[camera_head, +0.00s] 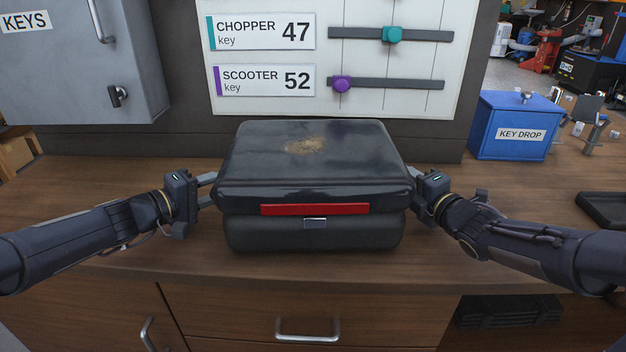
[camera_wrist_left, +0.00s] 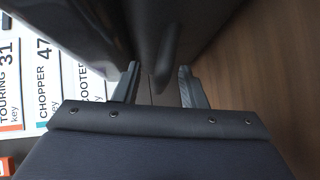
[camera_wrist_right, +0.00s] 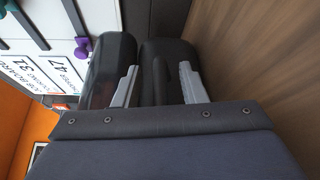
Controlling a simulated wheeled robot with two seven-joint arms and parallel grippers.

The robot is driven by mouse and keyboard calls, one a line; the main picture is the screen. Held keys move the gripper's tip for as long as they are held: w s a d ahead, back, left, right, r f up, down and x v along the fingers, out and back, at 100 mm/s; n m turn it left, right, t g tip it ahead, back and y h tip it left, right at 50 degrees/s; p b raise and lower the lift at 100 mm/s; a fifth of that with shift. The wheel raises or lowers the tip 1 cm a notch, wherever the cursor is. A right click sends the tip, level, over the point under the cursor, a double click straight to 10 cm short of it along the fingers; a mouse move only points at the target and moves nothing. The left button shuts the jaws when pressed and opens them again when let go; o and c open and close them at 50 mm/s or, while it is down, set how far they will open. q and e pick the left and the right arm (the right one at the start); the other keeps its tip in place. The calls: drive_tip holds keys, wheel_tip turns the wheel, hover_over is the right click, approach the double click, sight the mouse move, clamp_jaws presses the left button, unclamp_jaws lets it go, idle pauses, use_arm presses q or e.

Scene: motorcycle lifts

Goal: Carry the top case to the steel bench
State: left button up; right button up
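The top case (camera_head: 314,165), black with a red reflector strip, a silver latch and a tan scuff on its lid, sits closed on the wooden counter (camera_head: 120,220). My left gripper (camera_head: 208,190) is at its left side; in the left wrist view its fingers (camera_wrist_left: 158,84) are apart near a dark ridge (camera_wrist_left: 166,55) on the case, with gaps visible. My right gripper (camera_head: 415,188) is at the right side; in the right wrist view its fingers (camera_wrist_right: 160,84) are apart, on either side of a dark ridge on the case. Exact finger contact is unclear. No steel bench is identifiable.
A key board (camera_head: 330,60) with sliders stands behind the case. A grey key cabinet (camera_head: 90,70) is at the left. A blue key drop box (camera_head: 515,130) and a black tray (camera_head: 605,210) are on the right. Drawers (camera_head: 300,310) are below the counter edge.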

use_arm(q)
clamp_jaws()
use_arm(e)
clamp_jaws()
idle(0.9)
